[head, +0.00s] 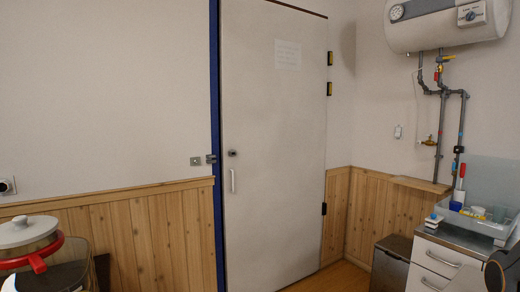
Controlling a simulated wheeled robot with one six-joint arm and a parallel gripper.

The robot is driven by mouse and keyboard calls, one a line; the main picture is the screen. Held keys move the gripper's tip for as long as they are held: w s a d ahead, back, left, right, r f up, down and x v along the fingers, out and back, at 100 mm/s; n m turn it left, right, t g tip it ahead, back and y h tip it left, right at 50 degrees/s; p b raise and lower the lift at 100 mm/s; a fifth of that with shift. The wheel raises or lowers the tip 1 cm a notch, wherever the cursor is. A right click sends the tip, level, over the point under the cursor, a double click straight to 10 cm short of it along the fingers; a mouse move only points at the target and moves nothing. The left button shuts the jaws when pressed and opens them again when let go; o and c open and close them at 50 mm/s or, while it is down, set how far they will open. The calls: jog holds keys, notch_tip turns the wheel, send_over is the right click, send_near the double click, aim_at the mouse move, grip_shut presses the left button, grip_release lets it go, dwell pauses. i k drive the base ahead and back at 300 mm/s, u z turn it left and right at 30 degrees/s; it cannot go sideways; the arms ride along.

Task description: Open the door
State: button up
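The door (275,150) is a tall off-white panel in the middle of the head view. It looks shut in its frame, with a dark blue strip (215,110) along its left edge. A white vertical pull handle (232,181) sits near its left edge, with a small dark lock (232,153) above it. Dark hinges (330,58) show on its right edge. A sheet of paper (288,54) is on its upper part. The door's bottom left corner is cut off by the picture edge. My gripper is not in view.
A lidded pot-like vessel (27,231) with a red band stands at lower left. At right are a metal-topped drawer cabinet (440,265), a dark low cabinet (391,265), pipes (441,120) and a wall water heater (440,25). A strip of wooden floor (335,280) shows by the door.

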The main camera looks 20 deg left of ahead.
aim_at(273, 57)
jog(key=u, duration=0.5)
jog(key=i, duration=0.6)
jog(key=u, duration=0.6)
jog(key=i, duration=0.9)
jog(key=z, duration=0.4)
jog(key=k, duration=0.45)
jog(key=u, duration=0.7)
jog(key=i, duration=1.3)
jog(key=z, duration=0.75)
